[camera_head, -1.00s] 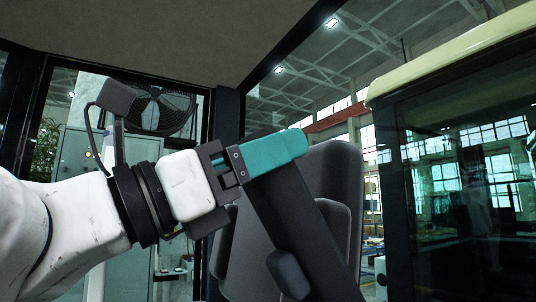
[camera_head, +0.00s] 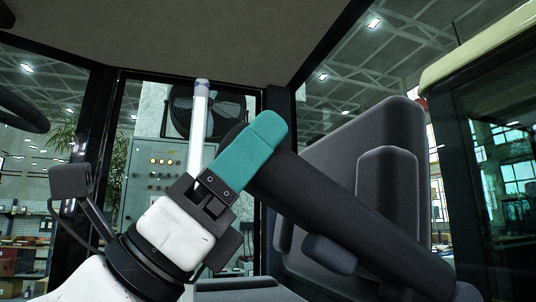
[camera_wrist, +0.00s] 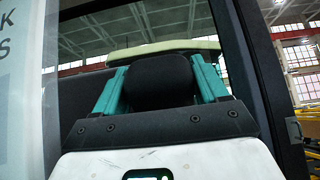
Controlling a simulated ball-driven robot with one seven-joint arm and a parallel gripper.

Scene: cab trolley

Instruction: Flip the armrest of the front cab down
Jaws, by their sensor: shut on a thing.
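The armrest (camera_head: 325,205) is a long black padded bar beside the dark seat. It slants from its raised end at upper left down to the lower right by the seat. My gripper (camera_head: 262,135) has teal fingers and is shut on the armrest's raised end. In the wrist view, the two teal fingers of my gripper (camera_wrist: 159,85) stand on either side of the rounded black armrest end (camera_wrist: 158,80). The seat's backrest (camera_head: 350,150) is upright behind the armrest. The far side of the grip is hidden by the fingers in the head view.
Cab window pillars (camera_head: 278,130) and a dark roof (camera_head: 190,40) enclose the space. Behind the glass are a fan (camera_head: 225,112) and a grey control cabinet (camera_head: 150,180). A second cab with a pale yellow roof edge (camera_head: 475,50) stands at the right.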

